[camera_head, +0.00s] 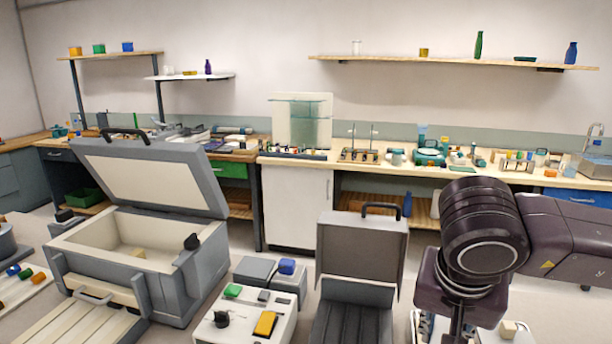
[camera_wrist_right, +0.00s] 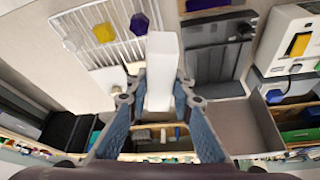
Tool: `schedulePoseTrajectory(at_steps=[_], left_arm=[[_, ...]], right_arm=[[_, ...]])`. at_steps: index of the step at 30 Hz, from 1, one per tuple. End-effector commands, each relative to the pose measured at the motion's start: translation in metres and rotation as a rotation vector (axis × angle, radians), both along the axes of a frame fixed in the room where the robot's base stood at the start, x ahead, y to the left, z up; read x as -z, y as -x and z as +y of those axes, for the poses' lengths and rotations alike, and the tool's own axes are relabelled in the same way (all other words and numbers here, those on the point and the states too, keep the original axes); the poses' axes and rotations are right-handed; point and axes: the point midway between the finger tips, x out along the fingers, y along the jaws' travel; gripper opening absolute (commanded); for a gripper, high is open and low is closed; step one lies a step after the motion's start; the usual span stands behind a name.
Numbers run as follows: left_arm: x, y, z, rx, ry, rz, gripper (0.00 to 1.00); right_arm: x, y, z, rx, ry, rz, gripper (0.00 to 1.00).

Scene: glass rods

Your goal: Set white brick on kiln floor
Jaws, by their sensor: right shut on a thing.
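The white brick (camera_wrist_right: 162,58) is a long block held between the fingers of my right gripper (camera_wrist_right: 160,98) in the right wrist view. The fingers grip its near part, and its far end sticks out past them. In the head view my right arm comes in from the right, and its gripper and the brick are below the picture's edge. The kiln (camera_head: 190,275) is the grey box at the left with its lid (camera_head: 150,175) raised. My left gripper is not in view.
A smaller box with a raised lid (camera_head: 362,250) stands between the kiln and my right arm. A control box with a yellow switch (camera_head: 265,323) is beside it. A wire rack (camera_wrist_right: 125,45) with coloured pieces shows in the wrist view. Benches and shelves line the back.

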Motion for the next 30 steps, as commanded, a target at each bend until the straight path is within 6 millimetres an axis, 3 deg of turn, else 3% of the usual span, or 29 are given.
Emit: schedulePoseTrajectory(at_steps=[6,17,20,26,30], left_arm=[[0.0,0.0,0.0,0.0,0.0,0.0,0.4],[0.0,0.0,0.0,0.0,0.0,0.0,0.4],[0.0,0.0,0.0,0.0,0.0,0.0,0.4],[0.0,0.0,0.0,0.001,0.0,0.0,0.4],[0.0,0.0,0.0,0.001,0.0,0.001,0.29]], right_arm=[[0.0,0.018,0.015,-0.195,0.0,0.001,0.0],[0.002,0.018,0.015,-0.209,-0.002,0.003,0.0],[0.015,0.015,0.015,-0.239,-0.007,0.01,0.0],[0.065,0.004,0.016,-0.38,-0.014,0.016,0.0],[0.09,0.0,0.015,-0.465,-0.006,0.008,0.0]])
